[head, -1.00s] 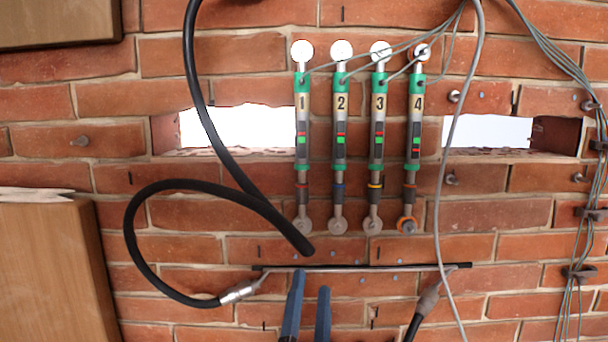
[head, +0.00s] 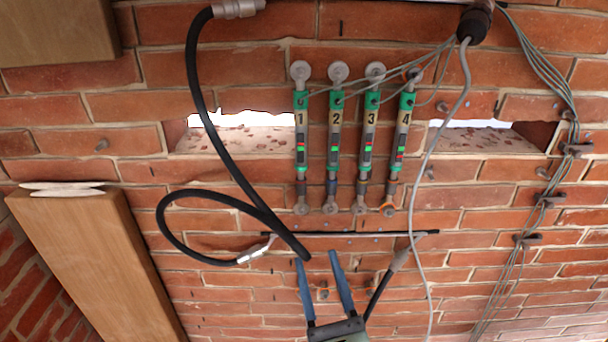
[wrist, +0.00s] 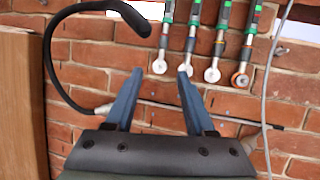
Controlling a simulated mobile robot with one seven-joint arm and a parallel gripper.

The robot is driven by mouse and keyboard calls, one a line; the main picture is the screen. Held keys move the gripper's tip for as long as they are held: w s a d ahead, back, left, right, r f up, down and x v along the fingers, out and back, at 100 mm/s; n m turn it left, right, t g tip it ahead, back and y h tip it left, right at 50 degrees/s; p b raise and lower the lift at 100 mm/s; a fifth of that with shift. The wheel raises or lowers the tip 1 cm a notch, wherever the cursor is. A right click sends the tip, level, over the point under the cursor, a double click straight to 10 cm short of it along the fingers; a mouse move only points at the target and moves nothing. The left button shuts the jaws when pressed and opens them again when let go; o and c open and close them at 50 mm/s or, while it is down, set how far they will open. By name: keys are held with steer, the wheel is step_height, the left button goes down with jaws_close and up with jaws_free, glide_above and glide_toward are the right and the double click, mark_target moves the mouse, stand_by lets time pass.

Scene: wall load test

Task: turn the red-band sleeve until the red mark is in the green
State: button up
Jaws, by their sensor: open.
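Several numbered rods with green collars hang side by side on the brick wall. Rod 1 (head: 300,118), the leftmost, carries the red-band sleeve (head: 301,188) near its lower end. Its small window shows a green patch (head: 300,150); where the red mark stands against it is too small to tell. My gripper (head: 316,257) is open and empty, below the rods' lower ends. In the wrist view, my gripper (wrist: 160,72) has its fingertips either side of rod 1's round lower end (wrist: 159,67) in the picture; whether they are level with it in depth is unclear.
A thick black cable (head: 190,90) loops past rod 1's left and crosses below it. A thin dark bar (head: 350,233) runs beneath the rods. A grey cable (head: 412,215) hangs right of rod 4. A wooden board (head: 90,250) stands at left.

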mark_target(302, 193)
steer(key=shift+m, duration=0.5)
steer(key=x, duration=0.4)
steer(key=p+x, duration=0.1)
steer(key=x, duration=0.3)
steer(key=r+p+x, duration=0.1)
steer(key=x, duration=0.3)
steer(key=shift+w+d, duration=0.2)
jaws_close()
